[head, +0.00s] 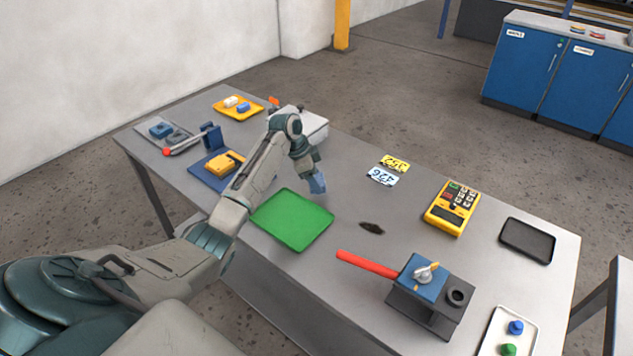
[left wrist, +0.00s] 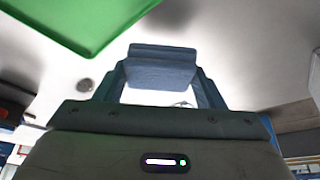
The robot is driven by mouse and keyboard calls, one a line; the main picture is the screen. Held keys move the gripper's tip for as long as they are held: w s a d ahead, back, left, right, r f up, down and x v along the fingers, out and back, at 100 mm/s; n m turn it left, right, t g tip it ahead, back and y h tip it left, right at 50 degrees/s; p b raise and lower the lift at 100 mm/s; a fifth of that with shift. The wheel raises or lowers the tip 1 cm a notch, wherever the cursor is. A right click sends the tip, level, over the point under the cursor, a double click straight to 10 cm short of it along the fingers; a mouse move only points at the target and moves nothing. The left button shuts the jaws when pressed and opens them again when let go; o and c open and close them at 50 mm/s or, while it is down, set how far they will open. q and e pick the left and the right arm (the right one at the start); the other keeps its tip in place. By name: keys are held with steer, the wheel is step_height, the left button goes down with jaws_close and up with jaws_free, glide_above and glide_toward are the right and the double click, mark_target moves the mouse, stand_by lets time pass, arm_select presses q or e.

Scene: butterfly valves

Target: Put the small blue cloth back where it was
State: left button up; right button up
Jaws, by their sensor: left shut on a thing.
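My left gripper (head: 313,175) is over the table, just beyond the far right corner of the green tray. It is shut on the small blue cloth (head: 318,186), which hangs at its fingertips. In the left wrist view the cloth (left wrist: 162,68) shows as a folded blue-grey piece between the two fingers. The gripper hides part of it. The green tray (head: 292,219) is empty, and its edge also shows at the upper left of the left wrist view (left wrist: 85,22). A dark stain (head: 372,228) lies on the tabletop right of the tray. My right gripper is not in view.
A valve stand with a red handle (head: 367,263) is at the front right. A yellow tray (head: 238,106) is at the far left. The tabletop around the stain is clear.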

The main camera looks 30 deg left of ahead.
arm_select(q)
steer(key=shift+w+d, duration=0.2)
steer(key=shift+w, duration=0.05)
steer(key=shift+f+p, duration=0.35)
step_height(320, 180, down, 2)
steer(key=shift+f+p, duration=0.15)
steer(key=shift+p, duration=0.35)
steer(key=shift+f, duration=0.25)
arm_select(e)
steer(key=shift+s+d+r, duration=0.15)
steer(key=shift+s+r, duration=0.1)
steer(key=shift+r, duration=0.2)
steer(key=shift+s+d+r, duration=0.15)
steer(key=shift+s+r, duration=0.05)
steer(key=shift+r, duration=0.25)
arm_select(q)
steer(key=o, duration=0.7)
steer(key=shift+f, duration=0.15)
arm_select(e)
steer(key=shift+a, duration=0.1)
